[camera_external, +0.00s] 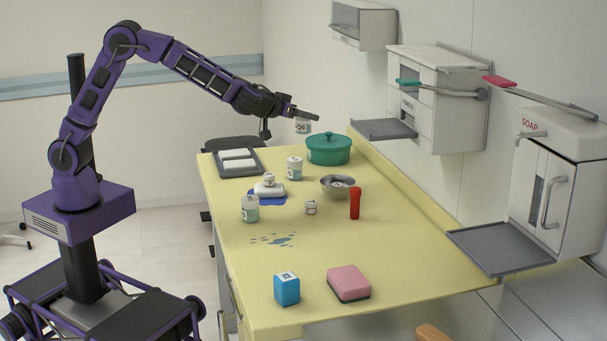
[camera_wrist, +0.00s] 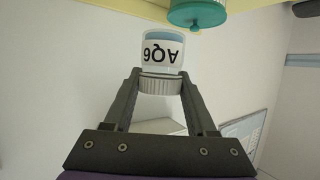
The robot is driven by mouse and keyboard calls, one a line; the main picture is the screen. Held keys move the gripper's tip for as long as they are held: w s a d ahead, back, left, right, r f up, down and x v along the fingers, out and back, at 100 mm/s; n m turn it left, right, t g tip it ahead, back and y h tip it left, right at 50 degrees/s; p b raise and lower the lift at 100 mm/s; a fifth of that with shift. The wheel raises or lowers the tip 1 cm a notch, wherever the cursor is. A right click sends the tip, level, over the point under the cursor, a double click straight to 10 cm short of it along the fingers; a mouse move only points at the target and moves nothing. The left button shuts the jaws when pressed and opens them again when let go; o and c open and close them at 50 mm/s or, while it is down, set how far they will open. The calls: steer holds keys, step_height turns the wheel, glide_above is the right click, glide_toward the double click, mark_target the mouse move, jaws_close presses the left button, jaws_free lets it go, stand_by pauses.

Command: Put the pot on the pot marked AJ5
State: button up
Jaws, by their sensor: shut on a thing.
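My gripper (camera_external: 308,116) is shut on the lid of a small white-and-blue pot (camera_external: 303,127) and holds it in the air above the far part of the table. In the wrist view my gripper (camera_wrist: 159,82) has a finger on each side of the ribbed lid, and the pot (camera_wrist: 163,50) reads AQ6, upside down in the picture.
On the yellow table (camera_external: 340,250) are a lidded green pot (camera_external: 328,150), a metal bowl (camera_external: 329,189), a red bottle (camera_external: 355,204), a grey tray (camera_external: 225,170), a blue box (camera_external: 287,290) and a pink block (camera_external: 348,284). Wall dispensers (camera_external: 440,95) stand at the right.

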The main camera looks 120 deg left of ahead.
steer(key=s+a+n+g, duration=0.1)
steer(key=s+a, duration=0.2)
steer(key=s, duration=0.2)
steer(key=b, duration=0.4)
glide_above(295, 159)
steer(key=shift+f, duration=4.7)
steer(key=shift+f, duration=0.15)
steer(key=o, duration=1.4)
steer(key=shift+d+r, duration=0.1)
steer(key=shift+r, duration=0.15)
steer(key=p+v, duration=0.2)
steer(key=v, duration=1)
steer(key=shift+f, duration=0.15)
